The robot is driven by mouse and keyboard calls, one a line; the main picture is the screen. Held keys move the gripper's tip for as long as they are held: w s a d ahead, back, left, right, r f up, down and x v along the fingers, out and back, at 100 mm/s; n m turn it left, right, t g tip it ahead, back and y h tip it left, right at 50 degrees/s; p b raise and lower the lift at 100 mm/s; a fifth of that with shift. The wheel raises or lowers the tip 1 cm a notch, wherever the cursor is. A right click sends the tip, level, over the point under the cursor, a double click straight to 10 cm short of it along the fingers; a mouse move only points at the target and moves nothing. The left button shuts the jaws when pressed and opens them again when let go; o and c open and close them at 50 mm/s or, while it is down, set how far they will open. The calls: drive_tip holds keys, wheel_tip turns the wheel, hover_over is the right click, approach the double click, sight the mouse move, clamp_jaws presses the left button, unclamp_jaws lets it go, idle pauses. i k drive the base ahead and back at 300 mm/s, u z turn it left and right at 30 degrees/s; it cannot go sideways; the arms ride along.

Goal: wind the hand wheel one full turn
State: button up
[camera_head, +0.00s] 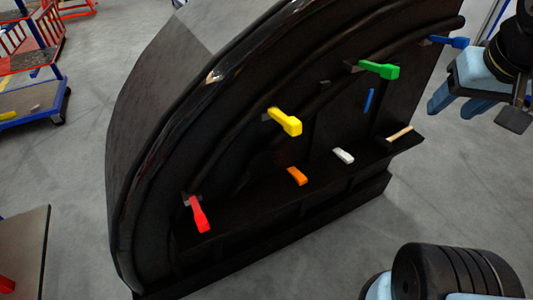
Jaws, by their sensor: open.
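I see no hand wheel in this view. A large black curved nosecone shell (150,165) stands tilted on the floor across the middle. Along its inner rim are a red handle (200,215), a yellow handle (285,122), a green handle (380,70) and a blue handle (448,42). My gripper (514,114) is at the upper right edge, cut off by the frame. The part in view is open and dark, beside my light blue wrist. It appears apart from the shell, with nothing seen in it.
An orange block (297,176), a white block (343,156) and a tan strip (400,133) lie on the shell's inner ledge. A blue-edged cart (35,98) and red railing (30,55) stand at the upper left. A table (28,235) is at the lower left. Grey floor is open at lower centre.

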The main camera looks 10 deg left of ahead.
sight(262, 160)
drive_tip(key=u, duration=1.35)
drive_tip(key=k, duration=1.8)
drive_tip(key=z, duration=0.65)
drive_tip(key=i, duration=1)
drive_tip(key=u, duration=0.05)
